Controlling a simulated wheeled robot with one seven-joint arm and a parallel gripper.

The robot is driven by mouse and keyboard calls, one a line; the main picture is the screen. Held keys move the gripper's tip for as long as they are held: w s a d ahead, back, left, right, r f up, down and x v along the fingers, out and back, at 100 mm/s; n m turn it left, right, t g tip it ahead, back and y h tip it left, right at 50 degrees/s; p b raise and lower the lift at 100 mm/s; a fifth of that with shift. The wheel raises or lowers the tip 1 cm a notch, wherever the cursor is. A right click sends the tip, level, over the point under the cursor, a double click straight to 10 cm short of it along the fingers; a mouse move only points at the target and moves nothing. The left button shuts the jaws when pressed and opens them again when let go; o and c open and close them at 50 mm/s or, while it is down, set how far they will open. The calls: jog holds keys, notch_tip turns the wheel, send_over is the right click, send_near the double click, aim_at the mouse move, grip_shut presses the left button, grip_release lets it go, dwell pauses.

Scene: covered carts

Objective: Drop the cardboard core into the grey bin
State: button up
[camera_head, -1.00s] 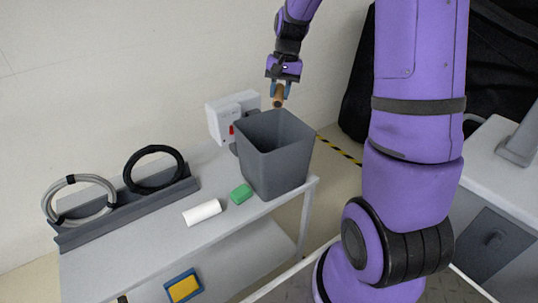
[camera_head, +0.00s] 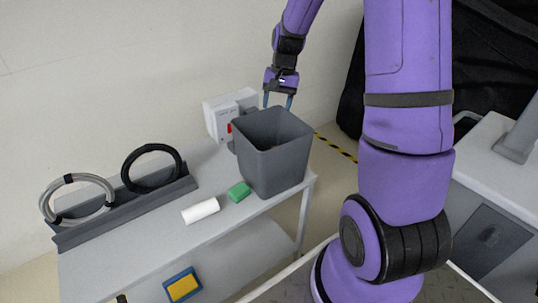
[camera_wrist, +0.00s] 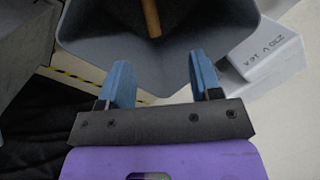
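The grey bin (camera_head: 272,166) stands upright at the right end of the grey shelf cart. The brown cardboard core (camera_wrist: 151,18) shows inside the bin in the wrist view, away from my fingers; in the head view the bin's wall hides most of its inside. My gripper (camera_head: 278,104) is over the bin's far rim, with its two blue fingers apart and nothing between them. The wrist view shows the open gripper (camera_wrist: 161,82) at the bin's rim (camera_wrist: 82,68).
A white socket box (camera_head: 222,114) is behind the bin. A green block (camera_head: 239,192) and a white roll (camera_head: 201,211) lie in front. Coiled hoses (camera_head: 78,201) stand in a rack at left. A blue-and-yellow sponge (camera_head: 183,286) is on the lower shelf.

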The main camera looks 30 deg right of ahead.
notch_tip(320, 180, up, 11)
jog(key=d, duration=0.1)
jog(key=shift+d+f, duration=0.15)
jog(key=shift+d, duration=0.25)
dwell(0.4)
jog(key=shift+s, duration=0.1)
jog(key=s+a+r+n+t+h, duration=0.2)
jog(key=s+a+r+n, duration=0.2)
jog(key=s+a+r, duration=0.6)
jog(key=s+a+n+t, duration=0.1)
jog(key=s+a+n, duration=0.1)
jog(key=s, duration=0.6)
jog(key=s+a+n+t, duration=0.1)
jog(key=s+a+t, duration=0.1)
jog(key=s, duration=0.6)
jog(key=shift+a+f+n, duration=0.3)
jog(key=shift+a+n, duration=0.1)
jog(key=shift+a, duration=0.1)
